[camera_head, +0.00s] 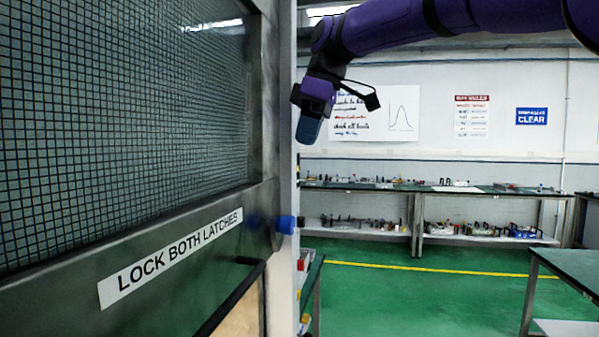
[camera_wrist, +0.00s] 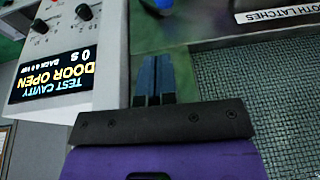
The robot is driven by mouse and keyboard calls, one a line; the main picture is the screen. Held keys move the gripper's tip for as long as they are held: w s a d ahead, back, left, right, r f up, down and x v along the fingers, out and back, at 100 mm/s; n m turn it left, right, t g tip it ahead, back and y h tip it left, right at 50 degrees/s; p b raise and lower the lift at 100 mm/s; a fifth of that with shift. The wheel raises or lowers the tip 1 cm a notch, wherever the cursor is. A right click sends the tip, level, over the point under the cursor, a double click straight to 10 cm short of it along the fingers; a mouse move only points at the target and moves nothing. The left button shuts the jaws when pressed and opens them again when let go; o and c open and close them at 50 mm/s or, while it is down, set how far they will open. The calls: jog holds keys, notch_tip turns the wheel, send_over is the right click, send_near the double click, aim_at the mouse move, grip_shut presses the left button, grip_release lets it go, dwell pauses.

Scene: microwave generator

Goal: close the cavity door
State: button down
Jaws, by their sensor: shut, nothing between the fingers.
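The cavity door (camera_head: 115,110) fills the left of the head view, a dark metal frame around a mesh window. Its mesh also shows at the right of the wrist view (camera_wrist: 270,95). A label (camera_head: 172,257) on it reads "LOCK BOTH LATCHES". A blue knob (camera_head: 287,224) sits at its right edge, and a black bar handle (camera_head: 235,295) runs below. My gripper (camera_head: 308,130) points down beside the door's upper right edge in the head view. Its blue fingers (camera_wrist: 154,80) are together and empty. Whether they touch the door, I cannot tell.
A control panel (camera_wrist: 62,30) with black knobs stands left in the wrist view. Its display (camera_wrist: 78,72) reads "TEST CAVITY DOOR OPEN 0 S". Benches (camera_head: 420,189) with small items line the back wall. A green table (camera_head: 575,268) stands at right; green floor between is clear.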

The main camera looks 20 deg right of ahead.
jog(key=x, duration=1.2)
jog(key=shift+s+d+f, duration=0.2)
jog(key=shift+s+f, duration=0.15)
jog(key=shift+f, duration=0.35)
